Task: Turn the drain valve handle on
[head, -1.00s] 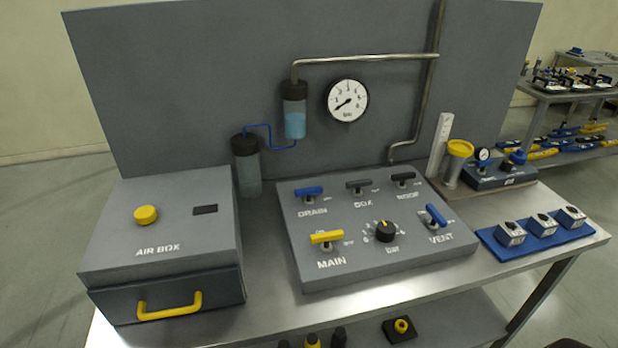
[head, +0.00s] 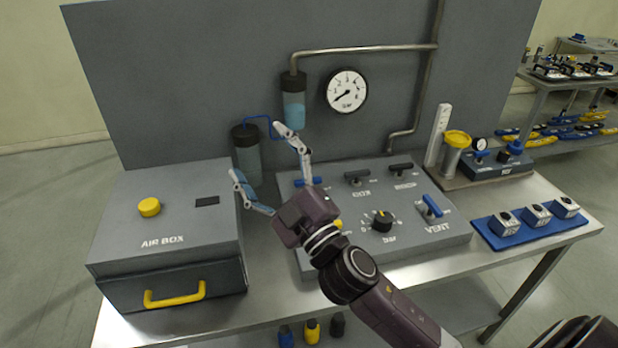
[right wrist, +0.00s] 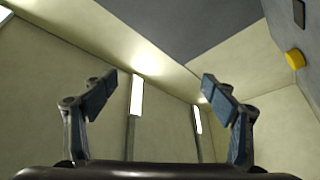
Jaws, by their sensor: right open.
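The blue drain valve handle (head: 307,182) is on the grey valve panel (head: 440,247), at its back left in the head view. My right arm partly covers it and hides its label. My right gripper (head: 257,152) is open and empty, with its fingers spread up and to the left, in front of the handle as seen from the head. The right wrist view also shows the right gripper (right wrist: 160,88) with fingers wide apart and only walls between them. The drain handle is not in the right wrist view. My left gripper is not in view.
The air box (head: 165,228) with a yellow button (head: 149,207) stands left of the panel. The black handles, the vent handle (head: 432,206) and the bar knob (head: 382,221) are nearby. A gauge (head: 347,91) and a blue-filled cylinder (head: 293,110) hang behind. The yellow main handle is mostly covered.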

